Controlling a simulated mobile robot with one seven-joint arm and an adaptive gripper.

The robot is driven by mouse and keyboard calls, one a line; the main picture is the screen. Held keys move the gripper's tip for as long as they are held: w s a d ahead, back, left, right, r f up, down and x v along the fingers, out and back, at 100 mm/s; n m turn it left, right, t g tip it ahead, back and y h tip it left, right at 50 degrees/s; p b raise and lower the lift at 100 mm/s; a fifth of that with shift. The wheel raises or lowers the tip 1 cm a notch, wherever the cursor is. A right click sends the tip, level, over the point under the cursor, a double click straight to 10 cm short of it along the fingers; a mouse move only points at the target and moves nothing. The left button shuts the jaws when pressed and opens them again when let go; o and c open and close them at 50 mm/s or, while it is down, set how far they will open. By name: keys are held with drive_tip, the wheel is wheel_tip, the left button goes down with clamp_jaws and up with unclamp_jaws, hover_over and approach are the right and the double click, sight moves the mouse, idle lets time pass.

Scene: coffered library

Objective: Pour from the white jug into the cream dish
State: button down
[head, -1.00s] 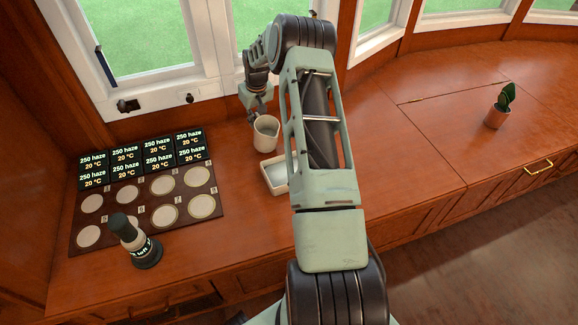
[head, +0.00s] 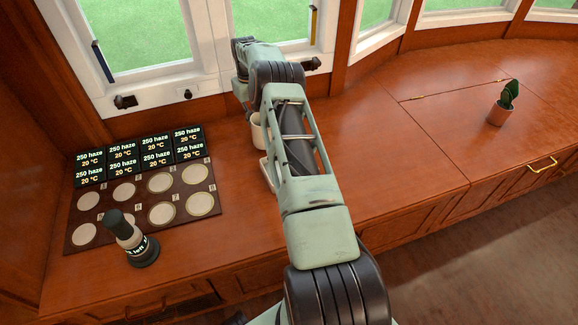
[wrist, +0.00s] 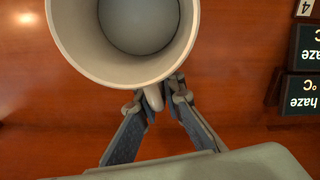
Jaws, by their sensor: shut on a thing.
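The white jug (wrist: 125,72) fills the top of the wrist view, seen from above into its round mouth, with a smooth grey content inside. Its handle (wrist: 153,97) points toward my gripper (wrist: 158,98), whose two fingers are shut on it. In the head view the jug (head: 258,132) shows only as a sliver left of my arm. I cannot tell whether it touches the counter. The cream dish (head: 265,170) is mostly hidden behind my arm, just in front of the jug; only its left edge shows. The dish is not in the wrist view.
A dark board with pale round discs (head: 124,191) and a row of black labelled displays (head: 156,158) lie to the left. A black-and-white bottle-like object (head: 132,240) stands at the board's front. A potted cactus (head: 501,112) is far right.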

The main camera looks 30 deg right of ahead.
wheel_tip(320, 180, up, 6)
drive_tip(key=p, duration=0.3)
idle(0.3)
drive_tip(key=shift+a, duration=0.1)
